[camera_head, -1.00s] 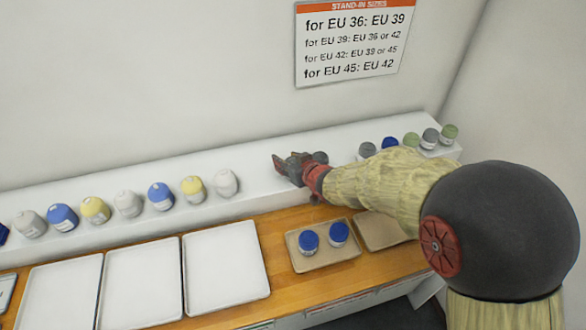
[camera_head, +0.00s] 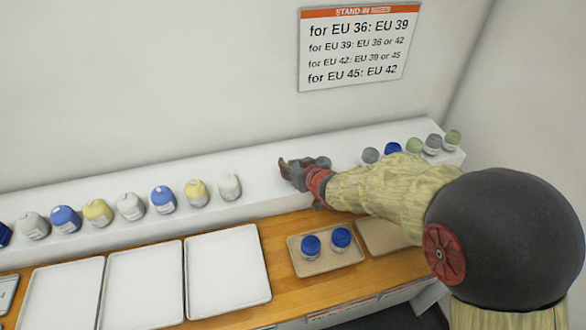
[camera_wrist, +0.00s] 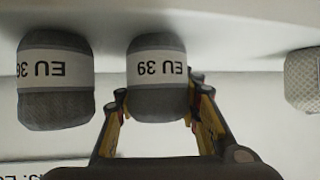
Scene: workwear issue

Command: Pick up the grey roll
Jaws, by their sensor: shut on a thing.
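A dark grey roll (camera_wrist: 157,80) with a white band reading "EU 39", upside down in the wrist view, is between the fingers of my gripper (camera_wrist: 160,108). The fingers are shut on it, one on each side. In the head view my gripper (camera_head: 294,172) is low at the white shelf, and the grey roll (camera_head: 322,162) shows just beyond it, partly hidden. I cannot tell whether the roll is clear of the shelf. A second dark grey roll (camera_wrist: 55,82) stands beside it, apart, its label partly turned away; it also shows in the head view (camera_head: 369,155).
The white shelf (camera_head: 262,165) carries several white, blue and yellow rolls to the left and several blue, green and grey ones to the right. Below are white trays (camera_head: 226,270) and a tan tray (camera_head: 325,266) with two blue-topped items. A size sign (camera_head: 354,48) hangs above.

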